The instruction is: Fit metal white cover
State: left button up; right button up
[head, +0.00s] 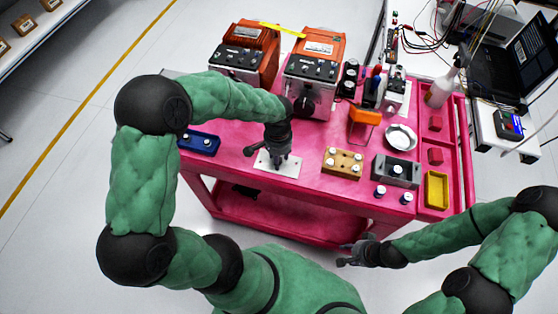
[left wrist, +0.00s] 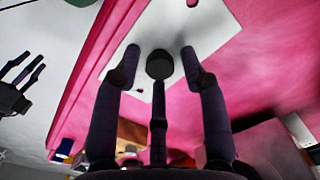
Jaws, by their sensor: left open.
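A flat white plate (head: 291,167), which looks like the metal white cover, lies near the front edge of the pink cart. It also shows in the left wrist view (left wrist: 222,35), with a small dark hole or mark near its far part. My left gripper (head: 272,161) points down over the plate. I cannot tell whether the fingertips touch the plate. My right gripper (head: 346,254) is low in front of the cart, empty with fingers apart; it also shows in the left wrist view (left wrist: 22,78).
On the pink cart top (head: 228,175) are a blue holder (head: 199,143), a tan block (head: 342,161), a grey block (head: 396,171), a round silver dish (head: 401,137) and a yellow bin (head: 436,190). Two orange-topped units (head: 316,62) (head: 247,50) stand behind.

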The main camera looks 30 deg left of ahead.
pick_arm(q)
jog(key=shift+c, duration=0.3)
grip_shut()
jog(key=shift+r+p, duration=2.65)
jog(key=shift+r, duration=0.9)
pick_arm(e)
notch_tip(320, 180, up, 5)
jog(key=shift+r, duration=0.1)
